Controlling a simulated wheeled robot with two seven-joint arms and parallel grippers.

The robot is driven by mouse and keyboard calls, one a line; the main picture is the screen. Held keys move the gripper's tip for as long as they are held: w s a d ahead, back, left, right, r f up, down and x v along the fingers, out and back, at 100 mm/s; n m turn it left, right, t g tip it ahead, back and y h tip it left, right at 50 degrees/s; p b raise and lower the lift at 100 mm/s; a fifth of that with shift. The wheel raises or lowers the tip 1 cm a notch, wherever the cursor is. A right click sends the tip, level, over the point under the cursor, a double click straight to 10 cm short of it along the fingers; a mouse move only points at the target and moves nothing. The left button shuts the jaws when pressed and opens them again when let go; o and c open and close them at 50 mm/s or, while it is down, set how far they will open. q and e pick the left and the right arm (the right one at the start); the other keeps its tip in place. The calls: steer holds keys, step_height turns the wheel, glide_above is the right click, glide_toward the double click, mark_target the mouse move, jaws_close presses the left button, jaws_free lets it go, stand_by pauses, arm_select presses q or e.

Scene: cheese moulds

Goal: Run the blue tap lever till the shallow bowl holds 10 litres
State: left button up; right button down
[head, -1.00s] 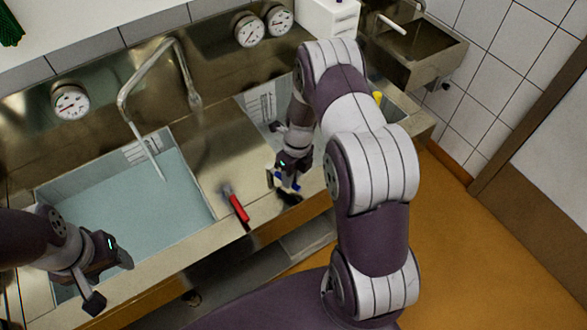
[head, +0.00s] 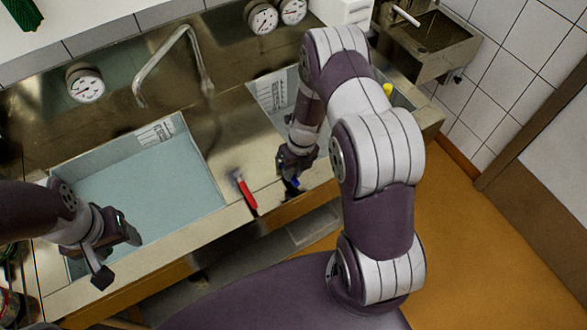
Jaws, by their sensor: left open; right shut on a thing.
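The blue tap lever (head: 294,184) shows as a small blue piece at the counter's front edge, mostly hidden by my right gripper (head: 291,178). That gripper is shut on the lever. The wide left basin (head: 209,176) holds pale blue water (head: 140,190), and a marked scale (head: 155,134) shows on its back wall. I cannot read the scale. The bent spout (head: 145,80) hangs over this basin, and no stream shows from it. My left gripper (head: 118,258) is open and empty over the basin's front left corner.
A red lever (head: 244,190) stands right of the left basin. A second basin (head: 270,92) with a scale is partly hidden by my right arm. Round dials (head: 86,84) sit on the back panel. A small wall sink (head: 430,45) is at the upper right. Orange floor is clear at right.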

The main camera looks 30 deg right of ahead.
steer(key=shift+w+r, duration=0.1)
steer(key=c, duration=1.1)
jaws_free()
steer(key=shift+o, duration=0.2)
step_height(320, 180, up, 12)
steer(key=d+b, duration=0.1)
steer(key=d, duration=0.1)
steer(key=shift+d+r+b, duration=0.2)
steer(key=shift+b, duration=0.2)
